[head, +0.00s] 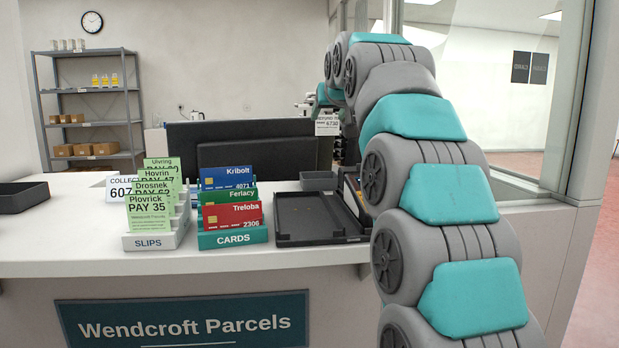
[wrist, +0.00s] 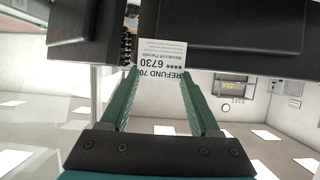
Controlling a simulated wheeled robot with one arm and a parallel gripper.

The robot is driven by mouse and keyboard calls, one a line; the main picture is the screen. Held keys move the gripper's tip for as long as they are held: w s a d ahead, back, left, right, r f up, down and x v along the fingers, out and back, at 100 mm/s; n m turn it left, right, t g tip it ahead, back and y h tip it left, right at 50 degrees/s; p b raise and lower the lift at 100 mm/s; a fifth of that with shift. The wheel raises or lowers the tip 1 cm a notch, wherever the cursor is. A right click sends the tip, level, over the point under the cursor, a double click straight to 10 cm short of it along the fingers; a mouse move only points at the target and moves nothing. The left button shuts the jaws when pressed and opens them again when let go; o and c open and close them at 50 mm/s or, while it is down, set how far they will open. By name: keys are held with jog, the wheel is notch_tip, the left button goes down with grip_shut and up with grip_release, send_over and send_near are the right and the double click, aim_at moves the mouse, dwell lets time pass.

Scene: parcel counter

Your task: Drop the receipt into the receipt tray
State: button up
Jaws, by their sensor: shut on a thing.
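The receipt (head: 328,127) is a small white printed slip hanging from my gripper (head: 325,102), at the far side of the counter. In the wrist view the receipt (wrist: 162,60) reads REFUND 70 and 6730, and sits between the green fingertips of my gripper (wrist: 158,72). The receipt is in the air, above the level of the counter top. A flat black tray (head: 315,222) lies right of the cards, and a small dark grey tray (head: 318,180) stands behind it. No label shows which one is the receipt tray.
A green CARDS rack (head: 232,238) and a white SLIPS rack (head: 155,240) stand on the white counter (head: 70,240). Another dark tray (head: 22,196) is at the far left. A dark screen (head: 240,135) rises behind. My arm hides the counter's right part.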

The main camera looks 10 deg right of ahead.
notch_tip(320, 180, down, 6)
jog(key=b, duration=0.4)
jog(key=shift+b, duration=0.35)
jog(key=o, duration=1.4)
jog(key=shift+c, duration=0.2)
jog(key=v, duration=0.8)
jog(key=shift+b, duration=0.3)
